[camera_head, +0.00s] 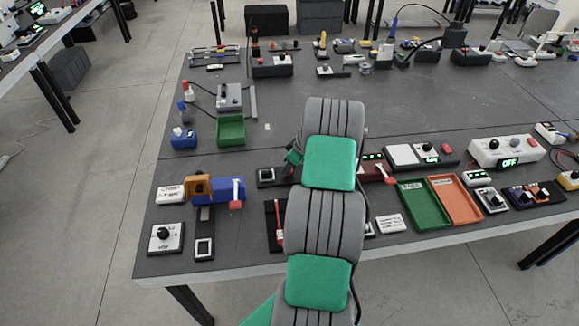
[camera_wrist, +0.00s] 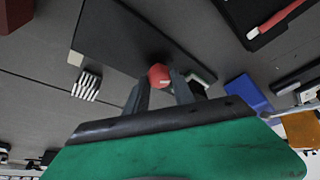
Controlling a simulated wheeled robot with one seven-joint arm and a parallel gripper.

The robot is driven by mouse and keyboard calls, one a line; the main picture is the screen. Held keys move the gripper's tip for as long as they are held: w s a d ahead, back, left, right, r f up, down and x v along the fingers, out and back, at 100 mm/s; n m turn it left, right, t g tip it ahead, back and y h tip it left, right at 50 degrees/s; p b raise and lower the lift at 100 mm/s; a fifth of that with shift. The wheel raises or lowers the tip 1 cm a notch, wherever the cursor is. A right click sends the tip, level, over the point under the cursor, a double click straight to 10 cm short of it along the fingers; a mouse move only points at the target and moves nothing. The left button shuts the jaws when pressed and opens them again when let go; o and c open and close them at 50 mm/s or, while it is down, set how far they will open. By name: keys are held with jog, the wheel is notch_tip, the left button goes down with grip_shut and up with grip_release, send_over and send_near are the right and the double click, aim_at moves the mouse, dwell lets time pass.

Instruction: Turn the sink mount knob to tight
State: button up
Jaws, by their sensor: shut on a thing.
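In the wrist view, a round red knob (camera_wrist: 158,75) with a small pale mark sits between the two grey fingers of my gripper (camera_wrist: 160,86). The fingers are shut on it from both sides. A dark flat plate (camera_wrist: 120,38) lies just beyond the knob; I take it for the sink mount, but no label on it is readable. In the head view my own arm covers most of my gripper and the knob. The knob's turn position cannot be read.
In the head view, a blue block with an orange part (camera_head: 198,187) stands left of my arm. A red-handled lever (camera_head: 280,225) is close by my arm. Green (camera_head: 421,211) and orange (camera_head: 459,208) trays lie to the right. The table's middle back is fairly clear.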

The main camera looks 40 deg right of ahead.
grip_shut()
